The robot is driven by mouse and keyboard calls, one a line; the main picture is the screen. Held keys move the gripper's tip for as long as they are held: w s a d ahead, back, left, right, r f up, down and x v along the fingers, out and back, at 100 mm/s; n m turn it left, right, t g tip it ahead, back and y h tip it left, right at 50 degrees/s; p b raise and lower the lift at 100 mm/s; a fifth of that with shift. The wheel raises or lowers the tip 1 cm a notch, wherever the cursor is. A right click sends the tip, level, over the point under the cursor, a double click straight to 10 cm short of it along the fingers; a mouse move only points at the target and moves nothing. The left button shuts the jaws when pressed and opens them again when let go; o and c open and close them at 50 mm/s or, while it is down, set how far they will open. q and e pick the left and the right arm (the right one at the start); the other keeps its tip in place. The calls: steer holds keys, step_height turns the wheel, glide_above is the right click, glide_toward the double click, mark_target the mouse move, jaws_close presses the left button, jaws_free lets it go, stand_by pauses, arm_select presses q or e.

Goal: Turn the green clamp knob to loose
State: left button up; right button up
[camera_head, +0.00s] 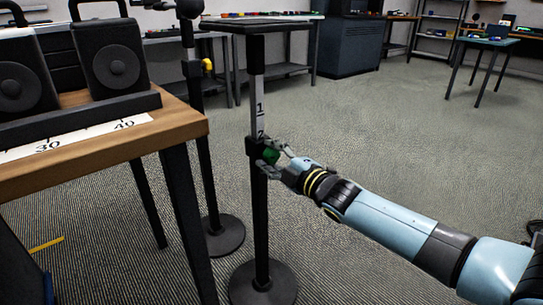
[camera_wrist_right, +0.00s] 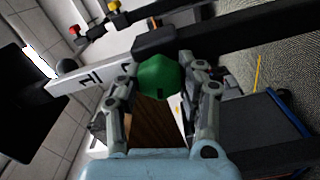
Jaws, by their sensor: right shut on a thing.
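The green clamp knob (camera_head: 271,156) sits on the clamp collar of the near black stand, just below the white scale marked 1 and 2 (camera_head: 260,112). In the right wrist view the green knob (camera_wrist_right: 160,76) is faceted and lies between the fingers. My right gripper (camera_head: 272,154) reaches in from the right and is shut on the knob, one finger on each side; it also shows in the right wrist view (camera_wrist_right: 161,82). The finger pads partly hide the knob in the head view. My left gripper is not in view.
A wooden table (camera_head: 180,118) with two black speakers (camera_head: 108,58) and a ruler strip stands at left. A second stand with a yellow knob (camera_head: 207,65) is behind. The near stand's round base (camera_head: 263,287) rests on carpet.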

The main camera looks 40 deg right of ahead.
steer(key=n, duration=0.3)
steer(key=shift+f, duration=0.15)
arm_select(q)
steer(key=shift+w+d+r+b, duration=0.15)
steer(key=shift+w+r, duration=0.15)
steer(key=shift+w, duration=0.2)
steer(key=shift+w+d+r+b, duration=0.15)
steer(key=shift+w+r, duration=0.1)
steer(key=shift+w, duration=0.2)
arm_select(e)
steer(key=shift+n, duration=1)
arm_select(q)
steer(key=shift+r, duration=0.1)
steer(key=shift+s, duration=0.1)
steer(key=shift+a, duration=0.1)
arm_select(e)
steer(key=o, duration=1.2)
steer(key=shift+c, duration=0.2)
steer(key=shift+s+n, duration=0.1)
steer(key=shift+n, duration=0.2)
steer(key=shift+s, duration=0.3)
steer(key=s, duration=1.1)
steer(key=shift+d, duration=0.4)
steer(key=shift+s, duration=0.1)
